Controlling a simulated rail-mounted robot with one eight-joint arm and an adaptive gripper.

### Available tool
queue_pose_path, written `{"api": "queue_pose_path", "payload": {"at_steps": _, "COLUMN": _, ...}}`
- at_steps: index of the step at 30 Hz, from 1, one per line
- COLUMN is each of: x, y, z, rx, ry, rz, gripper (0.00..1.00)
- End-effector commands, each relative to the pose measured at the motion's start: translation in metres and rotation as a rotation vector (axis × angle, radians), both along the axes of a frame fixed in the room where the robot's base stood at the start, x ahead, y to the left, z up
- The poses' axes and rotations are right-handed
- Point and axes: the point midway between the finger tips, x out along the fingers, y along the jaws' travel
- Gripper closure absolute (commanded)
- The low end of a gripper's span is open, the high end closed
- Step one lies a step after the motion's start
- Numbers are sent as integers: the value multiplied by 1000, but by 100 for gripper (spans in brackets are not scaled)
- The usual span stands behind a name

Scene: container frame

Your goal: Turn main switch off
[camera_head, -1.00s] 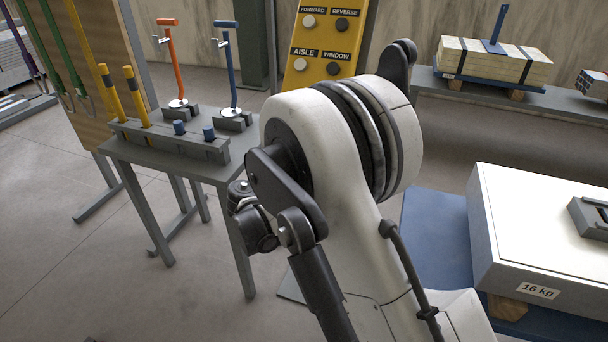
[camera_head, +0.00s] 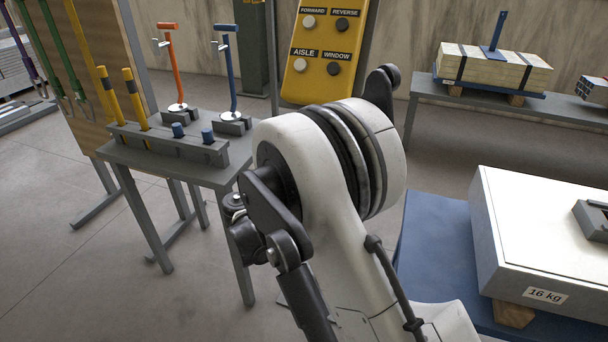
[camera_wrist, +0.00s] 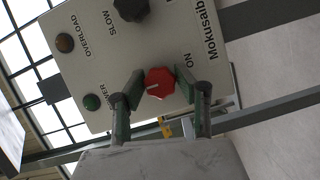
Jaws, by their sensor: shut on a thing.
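A red round knob (camera_wrist: 158,85) with a white mark sits on a light grey control panel (camera_wrist: 75,75), in the wrist view. The lettering "ON" is beside it, and the panel appears tilted in this view. The knob's white mark lies toward its left side. My gripper (camera_wrist: 160,78) has one finger on each side of the knob and is shut on it. The head view shows my arm but not my gripper or this panel.
In the head view, a grey table (camera_head: 185,165) stands left of my arm and a white box (camera_head: 550,230) right.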

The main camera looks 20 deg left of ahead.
Motion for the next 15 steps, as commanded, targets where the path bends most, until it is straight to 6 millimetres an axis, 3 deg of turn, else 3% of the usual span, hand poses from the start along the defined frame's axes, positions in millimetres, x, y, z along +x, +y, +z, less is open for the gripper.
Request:
{"api": "queue_pose_path", "payload": {"at_steps": 6, "x": 0, "y": 0, "z": 0, "rx": 0, "ry": 0, "rz": 0, "gripper": 96}}
{"api": "queue_pose_path", "payload": {"at_steps": 7, "x": 0, "y": 0, "z": 0, "rx": 0, "ry": 0, "rz": 0, "gripper": 65}}
{"api": "queue_pose_path", "payload": {"at_steps": 10, "x": 0, "y": 0, "z": 0, "rx": 1, "ry": 0, "rz": 0, "gripper": 52}}
{"api": "queue_pose_path", "payload": {"at_steps": 15, "x": 0, "y": 0, "z": 0, "rx": 1, "ry": 0, "rz": 0, "gripper": 51}}
